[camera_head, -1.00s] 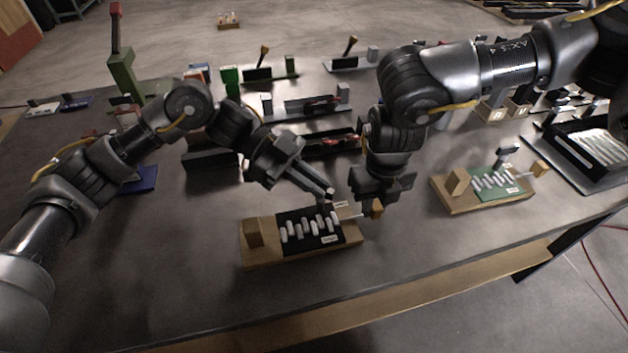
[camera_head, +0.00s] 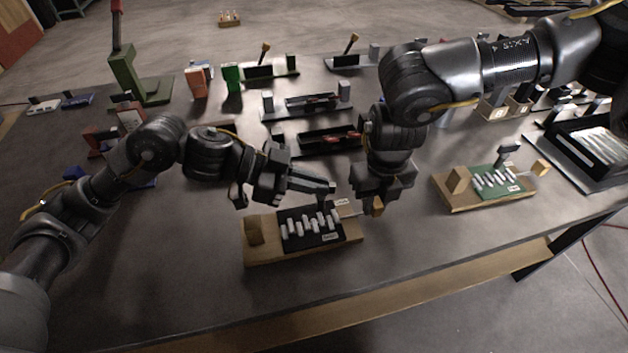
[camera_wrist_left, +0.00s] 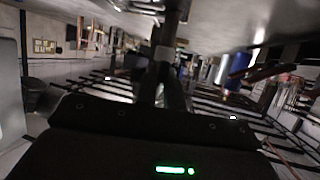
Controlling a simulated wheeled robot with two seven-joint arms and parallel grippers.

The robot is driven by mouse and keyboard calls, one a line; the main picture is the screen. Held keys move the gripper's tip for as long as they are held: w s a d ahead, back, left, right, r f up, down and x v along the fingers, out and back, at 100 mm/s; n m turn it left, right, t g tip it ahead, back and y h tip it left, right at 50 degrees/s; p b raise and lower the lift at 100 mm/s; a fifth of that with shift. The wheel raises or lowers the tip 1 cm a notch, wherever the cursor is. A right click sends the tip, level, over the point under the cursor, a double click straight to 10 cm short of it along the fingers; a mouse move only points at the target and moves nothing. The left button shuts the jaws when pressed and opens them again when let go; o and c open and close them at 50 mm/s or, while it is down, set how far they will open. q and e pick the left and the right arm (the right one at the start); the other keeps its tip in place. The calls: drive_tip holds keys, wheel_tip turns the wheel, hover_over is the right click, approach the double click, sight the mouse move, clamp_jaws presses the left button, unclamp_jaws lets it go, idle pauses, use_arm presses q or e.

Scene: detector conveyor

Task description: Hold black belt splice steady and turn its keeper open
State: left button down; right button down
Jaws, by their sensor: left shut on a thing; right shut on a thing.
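The black belt splice (camera_head: 296,238) lies on a wooden base (camera_head: 262,257) near the table's front, with several pale pins across it. A pale rod (camera_head: 348,214) runs from its right end to a small wooden block (camera_head: 377,207). My left gripper (camera_head: 330,189), nearly level, is at the splice's far right corner. In the left wrist view its fingers (camera_wrist_left: 164,82) are shut on a dark post (camera_wrist_left: 171,28); the head view hides this hold. My right gripper (camera_head: 382,193) points down, shut on the wooden block. Its fingers partly hide the block. Which part is the keeper, I cannot tell.
A similar green splice (camera_head: 492,181) on a wooden base, with a dark upright post (camera_head: 508,150), stands at right. Dark trays (camera_head: 318,142) lie behind my grippers. A green press (camera_head: 137,80) stands at back left. The front left tabletop is clear.

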idle(0.3)
use_arm(q)
drive_tip(key=c, duration=1.5)
unclamp_jaws()
drive_tip(key=shift+a, duration=0.1)
drive_tip(key=v, duration=1.2)
